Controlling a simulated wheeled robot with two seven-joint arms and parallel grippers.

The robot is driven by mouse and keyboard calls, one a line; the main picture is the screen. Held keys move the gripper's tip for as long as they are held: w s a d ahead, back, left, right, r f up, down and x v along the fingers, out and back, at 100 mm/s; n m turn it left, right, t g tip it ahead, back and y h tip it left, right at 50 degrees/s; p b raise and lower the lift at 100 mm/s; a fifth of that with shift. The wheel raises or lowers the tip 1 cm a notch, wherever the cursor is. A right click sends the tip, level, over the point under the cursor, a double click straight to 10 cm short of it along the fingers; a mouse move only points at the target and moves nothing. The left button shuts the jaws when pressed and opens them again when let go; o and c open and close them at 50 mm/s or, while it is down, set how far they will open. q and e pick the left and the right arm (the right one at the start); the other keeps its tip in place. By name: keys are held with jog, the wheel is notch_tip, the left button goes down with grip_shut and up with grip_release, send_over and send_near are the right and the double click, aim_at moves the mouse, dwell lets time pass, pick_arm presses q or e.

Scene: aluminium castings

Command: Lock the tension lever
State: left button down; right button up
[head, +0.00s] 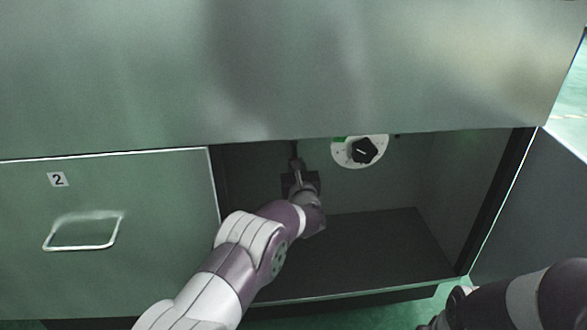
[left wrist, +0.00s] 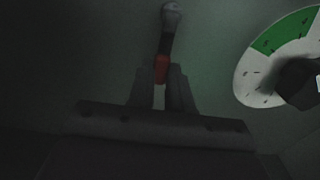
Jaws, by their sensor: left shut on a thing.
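The tension lever (left wrist: 164,48) shows in the left wrist view as a dark arm with a round pivot at its upper end and a red tip at its lower end. My left gripper (left wrist: 161,88) is shut on its red tip. In the head view my left gripper (head: 297,170) reaches into the open compartment; the lever there is thin, dark and mostly hidden by the gripper and the cabinet edge. My right arm's end (head: 440,318) is at the bottom right; its fingers cannot be made out.
A white dial with a black knob (head: 364,150) and a green sector is on the back wall, right of the lever; it also shows in the left wrist view (left wrist: 262,80). An open door (head: 530,215) stands at right. The compartment floor (head: 385,245) is clear.

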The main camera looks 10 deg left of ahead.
pick_arm(q)
jog(key=c, duration=1)
grip_release()
jog(key=shift+c, duration=0.2)
jog(key=p+v, duration=0.7)
jog(key=v, duration=0.5)
jog(key=shift+s, duration=0.4)
jog(key=shift+d, duration=0.15)
